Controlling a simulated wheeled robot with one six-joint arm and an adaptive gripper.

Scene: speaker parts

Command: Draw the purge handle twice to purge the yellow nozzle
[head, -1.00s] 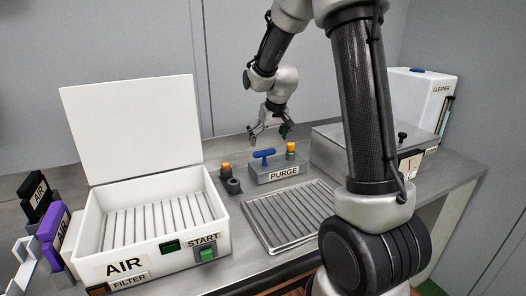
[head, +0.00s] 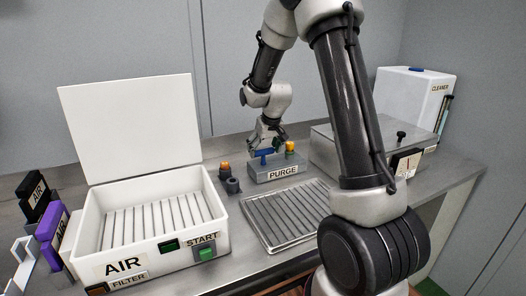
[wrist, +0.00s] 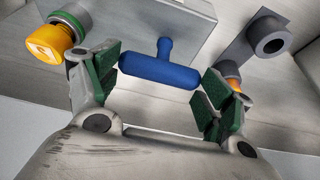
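The blue purge handle (head: 262,153) is a T-shaped bar on the grey PURGE block (head: 296,171). In the wrist view the handle (wrist: 160,70) lies between the two green-padded fingers of my gripper (wrist: 162,82). The fingers are apart, one near each end of the bar, with a small gap visible at the right end; contact at the left end is unclear. In the head view my gripper (head: 268,140) is just above and behind the handle. The yellow nozzle (head: 290,147) stands at the right end of the block and shows at the upper left of the wrist view (wrist: 58,40).
A grey ring holder (head: 233,186) and an orange-topped part (head: 225,168) stand left of the block. A slatted tray (head: 290,213) lies in front. The open white AIR box (head: 150,245) is at left, a metal lidded box (head: 345,152) at right.

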